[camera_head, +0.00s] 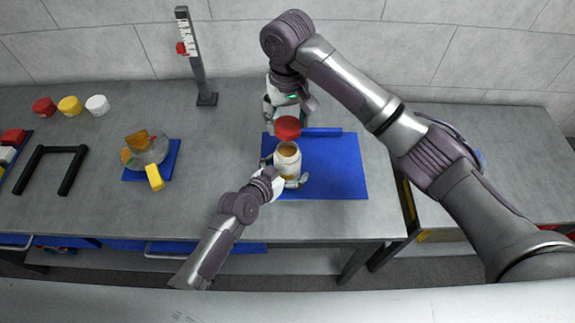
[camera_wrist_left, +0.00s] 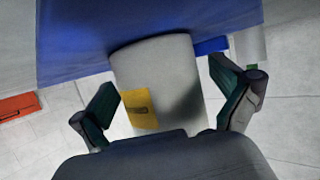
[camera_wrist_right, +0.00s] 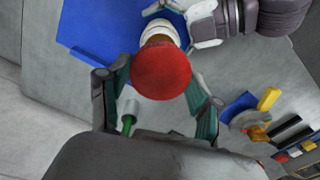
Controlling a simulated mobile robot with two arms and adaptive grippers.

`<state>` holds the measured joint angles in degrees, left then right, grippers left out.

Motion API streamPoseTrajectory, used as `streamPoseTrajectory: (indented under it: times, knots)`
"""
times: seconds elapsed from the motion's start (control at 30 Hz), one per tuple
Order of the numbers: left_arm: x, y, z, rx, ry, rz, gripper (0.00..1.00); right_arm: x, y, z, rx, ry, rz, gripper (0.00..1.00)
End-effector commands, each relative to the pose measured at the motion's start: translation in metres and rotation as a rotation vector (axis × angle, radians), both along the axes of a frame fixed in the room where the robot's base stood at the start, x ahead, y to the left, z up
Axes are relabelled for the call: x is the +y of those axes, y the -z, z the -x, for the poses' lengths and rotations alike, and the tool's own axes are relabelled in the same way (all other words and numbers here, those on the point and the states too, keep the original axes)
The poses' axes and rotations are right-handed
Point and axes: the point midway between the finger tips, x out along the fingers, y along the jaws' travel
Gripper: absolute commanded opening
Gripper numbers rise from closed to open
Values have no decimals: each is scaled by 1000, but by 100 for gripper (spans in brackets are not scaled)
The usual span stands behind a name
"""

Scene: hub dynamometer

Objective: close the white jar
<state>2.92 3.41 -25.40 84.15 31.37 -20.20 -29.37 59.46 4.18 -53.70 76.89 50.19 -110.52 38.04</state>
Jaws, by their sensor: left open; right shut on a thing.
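The white jar (camera_head: 288,165) stands upright and open on the blue mat (camera_head: 340,172), with orange-brown contents at its mouth. In the left wrist view the jar (camera_wrist_left: 170,75) has a yellow label and lies between the fingers. My left gripper (camera_head: 284,172) is open, with its fingers on both sides of the jar. My right gripper (camera_head: 287,112) is shut on a red lid (camera_head: 287,127), held just above and behind the jar's mouth, apart from it. In the right wrist view the lid (camera_wrist_right: 161,70) hides part of the jar (camera_wrist_right: 160,30).
Red (camera_head: 43,106), yellow (camera_head: 70,105) and white (camera_head: 97,105) round pieces stand at the back left. A clear bowl (camera_head: 150,150) with colored pieces stands left of the mat. A black frame (camera_head: 65,152) and an upright post (camera_head: 197,60) stand on the table. The mat's right side is clear.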

Motion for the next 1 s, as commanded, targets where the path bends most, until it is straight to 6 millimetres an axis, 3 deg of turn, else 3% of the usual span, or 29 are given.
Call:
streamPoseTrajectory:
  times: [0.07,0.6,0.77,1.0]
  knots:
    - [0,0,0,0,0,0,98,0,0,0,0,0,0,54]
    - [0,0,0,0,0,0,10,0,0,0,0,0,0,54]
    - [1,0,0,0,0,0,10,0,7,1,3,0,1,54]
    - [1,0,0,0,-1,-2,10,0,41,1,3,1,2,54]
